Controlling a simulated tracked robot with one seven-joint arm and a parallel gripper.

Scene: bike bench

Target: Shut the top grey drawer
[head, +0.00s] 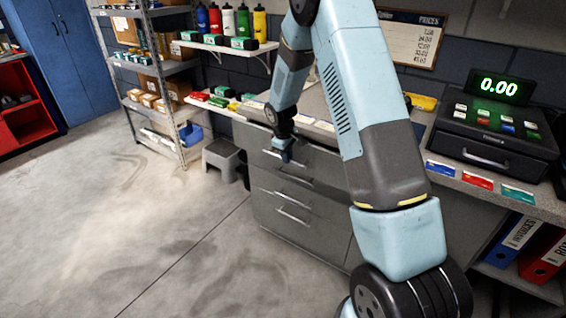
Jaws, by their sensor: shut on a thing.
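The grey drawer cabinet (265,205) stands below the counter in the head view, with its drawers stacked one above another. The top grey drawer (256,143) is at my gripper's height; it seems to stand out a little from the cabinet, but how far is hard to tell. My gripper (285,156) points down at this drawer's front and is shut on its handle. The lower drawers, with pale bar handles (293,215), look closed. My forearm hides the right part of the cabinet.
A grey step stool (221,158) stands left of the cabinet, next to metal shelving (172,115) with boxes. The floor in front is clear. A cash register (497,135) and coloured packets sit on the counter at right. Binders (520,238) stand below it.

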